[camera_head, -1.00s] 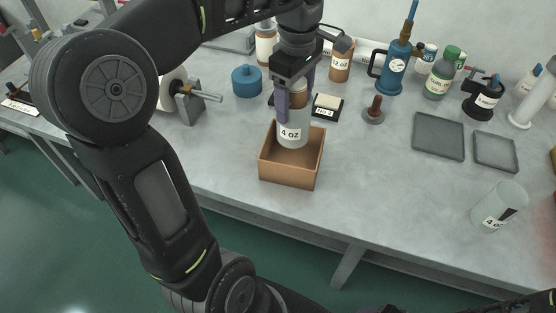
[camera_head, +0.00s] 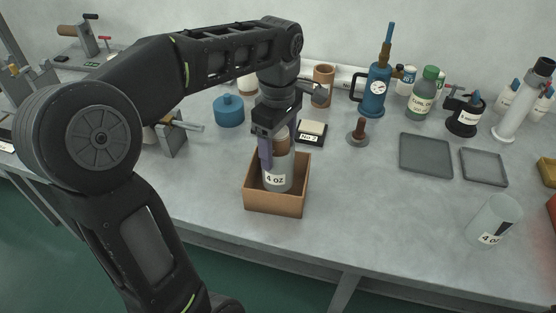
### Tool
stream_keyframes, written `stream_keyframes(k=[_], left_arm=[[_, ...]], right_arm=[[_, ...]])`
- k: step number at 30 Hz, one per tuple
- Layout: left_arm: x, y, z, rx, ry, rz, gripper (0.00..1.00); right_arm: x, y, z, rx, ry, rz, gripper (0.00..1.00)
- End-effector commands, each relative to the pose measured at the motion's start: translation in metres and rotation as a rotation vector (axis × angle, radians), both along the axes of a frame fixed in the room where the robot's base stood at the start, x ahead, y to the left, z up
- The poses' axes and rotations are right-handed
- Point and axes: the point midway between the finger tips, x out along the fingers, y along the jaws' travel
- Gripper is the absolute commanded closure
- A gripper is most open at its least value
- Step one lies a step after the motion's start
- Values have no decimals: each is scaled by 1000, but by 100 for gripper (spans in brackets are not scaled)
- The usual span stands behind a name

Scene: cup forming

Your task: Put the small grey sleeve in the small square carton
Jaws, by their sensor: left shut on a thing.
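The small grey sleeve (camera_head: 279,170), a pale grey cylinder with a "4 oz" label, stands upright with its lower part inside the small square carton (camera_head: 275,204). A brown part shows at its top between the fingers. The carton is an open brown box near the table's front edge. My left gripper (camera_head: 277,150) points down from above and is shut on the sleeve. The carton's front wall hides the sleeve's bottom, so I cannot tell whether it touches the floor. My right gripper is not in view.
Two grey trays (camera_head: 426,156) lie right of centre. A plunger-like brown piece (camera_head: 358,131), a "No 2" block (camera_head: 312,131) and a blue pot (camera_head: 229,110) stand behind the carton. The table right of the carton is clear.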

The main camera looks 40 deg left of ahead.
Motion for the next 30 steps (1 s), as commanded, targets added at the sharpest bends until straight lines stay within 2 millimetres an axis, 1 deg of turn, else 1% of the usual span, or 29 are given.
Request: stream_keyframes(k=[5,8,12,14,22,26,27,30], left_arm=[[0,0,-2,0,0,0,90],[-1,0,-12,0,2,0,90],[-1,0,-32,0,3,0,90],[0,0,-36,0,1,0,90],[0,0,-38,0,-1,0,90],[0,0,-42,0,-1,0,90],[0,0,-40,0,0,0,29],[0,0,-40,0,0,0,20]], right_arm=[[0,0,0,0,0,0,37],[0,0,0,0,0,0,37],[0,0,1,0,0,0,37],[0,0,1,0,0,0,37],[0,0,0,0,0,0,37],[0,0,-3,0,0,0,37],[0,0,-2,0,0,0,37],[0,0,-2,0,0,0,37]])
